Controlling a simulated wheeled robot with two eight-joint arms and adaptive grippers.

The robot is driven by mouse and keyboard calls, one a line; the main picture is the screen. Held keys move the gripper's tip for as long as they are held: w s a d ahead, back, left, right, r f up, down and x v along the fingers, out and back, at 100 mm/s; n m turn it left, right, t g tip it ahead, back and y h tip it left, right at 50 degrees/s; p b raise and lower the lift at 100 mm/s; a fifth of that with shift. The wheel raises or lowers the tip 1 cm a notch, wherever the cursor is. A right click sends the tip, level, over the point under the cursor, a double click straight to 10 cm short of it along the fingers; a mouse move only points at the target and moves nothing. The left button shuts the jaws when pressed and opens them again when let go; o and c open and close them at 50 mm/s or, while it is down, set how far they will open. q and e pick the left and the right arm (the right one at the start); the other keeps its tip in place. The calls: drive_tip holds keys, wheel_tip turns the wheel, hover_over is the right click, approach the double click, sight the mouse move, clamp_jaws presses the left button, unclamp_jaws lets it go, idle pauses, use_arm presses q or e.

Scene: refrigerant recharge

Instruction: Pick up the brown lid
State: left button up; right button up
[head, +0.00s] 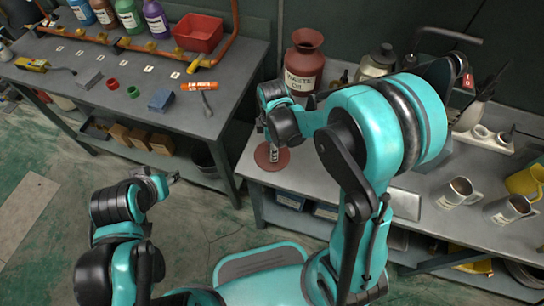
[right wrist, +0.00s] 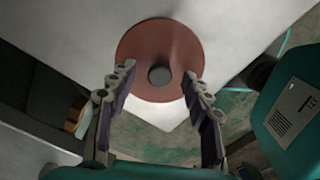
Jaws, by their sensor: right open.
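The brown lid (head: 263,160) is a flat reddish-brown disc near the front-left corner of the right-hand bench. In the right wrist view the lid (right wrist: 135,45) shows from above, with a round dark grey knob (right wrist: 159,76) at its middle. My right gripper (right wrist: 158,79) is open, its two fingertips apart on the left and right of the knob, over the lid's near part. I cannot tell whether the fingers touch the lid. In the head view my right gripper (head: 274,153) is above the lid and partly hides it. My left gripper (head: 172,179) is low, away from the lid.
A red-brown waste oil jar (head: 305,62) stands behind my right arm on the right bench. Metal mugs (head: 457,192) are at the right. The left bench holds bottles, a red bin (head: 198,32) and small parts. A gap separates the benches.

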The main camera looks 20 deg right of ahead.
drive_tip(key=shift+f, duration=0.5)
drive_tip(key=shift+r, duration=0.1)
clamp_jaws()
